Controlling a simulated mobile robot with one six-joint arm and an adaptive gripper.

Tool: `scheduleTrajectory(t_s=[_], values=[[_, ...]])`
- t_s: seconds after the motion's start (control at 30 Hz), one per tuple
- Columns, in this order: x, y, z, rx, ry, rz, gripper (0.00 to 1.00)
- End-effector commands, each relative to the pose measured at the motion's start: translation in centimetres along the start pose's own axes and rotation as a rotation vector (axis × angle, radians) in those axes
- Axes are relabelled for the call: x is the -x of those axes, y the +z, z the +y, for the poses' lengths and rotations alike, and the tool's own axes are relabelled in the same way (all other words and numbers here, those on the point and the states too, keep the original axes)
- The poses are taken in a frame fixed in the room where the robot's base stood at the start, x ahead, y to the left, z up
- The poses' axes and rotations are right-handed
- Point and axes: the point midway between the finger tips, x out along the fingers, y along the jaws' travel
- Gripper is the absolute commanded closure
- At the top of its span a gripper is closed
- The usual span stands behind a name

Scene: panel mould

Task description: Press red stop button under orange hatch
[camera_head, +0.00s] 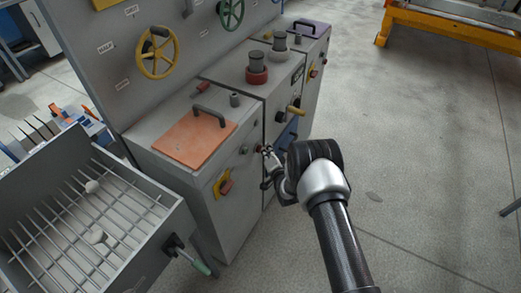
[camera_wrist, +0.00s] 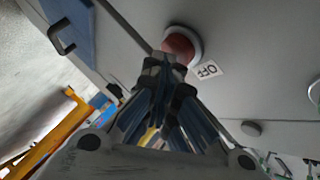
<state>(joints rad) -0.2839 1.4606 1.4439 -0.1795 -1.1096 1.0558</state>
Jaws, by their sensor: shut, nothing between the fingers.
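The orange hatch (camera_head: 195,137) lies flat on the top of the grey console, with a dark handle on it. A red button (camera_wrist: 180,44) in a pale round collar is on a grey face in the wrist view, with a label reading OFF (camera_wrist: 207,69) beside it. In the head view a small red spot (camera_head: 259,148) shows on the console front right at my fingers. My gripper (camera_head: 266,153) is shut and empty, its fingertips (camera_wrist: 165,62) overlapping the button's lower edge in the wrist view. I cannot tell whether they touch it.
A yellow-backed red knob (camera_head: 224,185) is on the front, left of my gripper. A yellow lever (camera_head: 296,110) and a blue panel (camera_head: 287,134) are to the right. A grey grated tray (camera_head: 62,160) stands at left. The floor at right is mostly clear.

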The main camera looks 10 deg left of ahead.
Motion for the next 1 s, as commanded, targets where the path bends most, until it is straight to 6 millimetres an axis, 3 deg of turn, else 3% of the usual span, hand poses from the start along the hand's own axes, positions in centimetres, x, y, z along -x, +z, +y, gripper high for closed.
scheduleTrajectory(t_s=[0.67, 1.0], values=[[1.2, -0.8, 0.9, -0.001, 0.002, 0.0, 1.0], [3.4, -2.4, 2.5, -0.001, 0.003, 0.0, 1.0]])
